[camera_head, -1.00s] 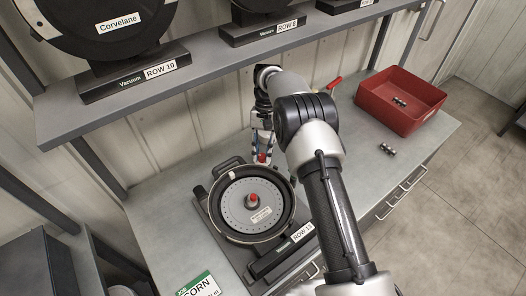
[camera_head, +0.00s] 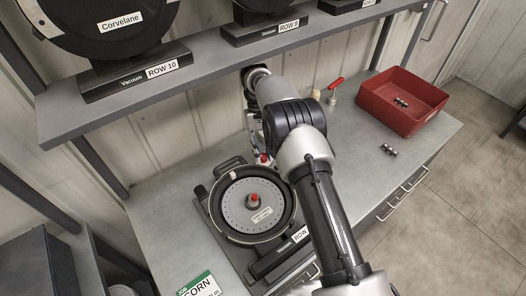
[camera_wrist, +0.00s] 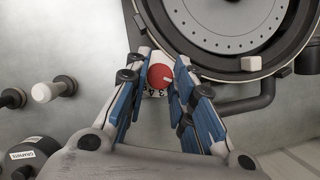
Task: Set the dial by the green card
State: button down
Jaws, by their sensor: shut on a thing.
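The seed meter (camera_head: 214,215) lies on the bench with its round disc (camera_head: 240,205) facing up. The dial is a red knob (camera_wrist: 161,77) with a pale pointer mark, on a white scale plate (camera_wrist: 150,93) beside the meter's rim. The numbers are mostly hidden by my fingers. My gripper (camera_wrist: 164,66) is shut on the red knob, one blue-padded finger on each side. In the head view the knob (camera_head: 263,159) shows just below the fingers. The green card (camera_head: 196,284) reads JOB and CORN; its lower lines run out of the picture.
A red bin (camera_head: 402,103) with small metal parts stands at the back right, and more metal parts (camera_head: 388,149) lie before it. A red-handled tool (camera_head: 336,84) stands behind my arm. A shelf (camera_head: 180,85) with other meters overhangs the bench. A graphite container (camera_wrist: 30,158) stands at lower left.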

jog(key=c, duration=1.7)
grip_release()
jog(key=shift+o, duration=0.2)
jog(key=shift+m, duration=0.3)
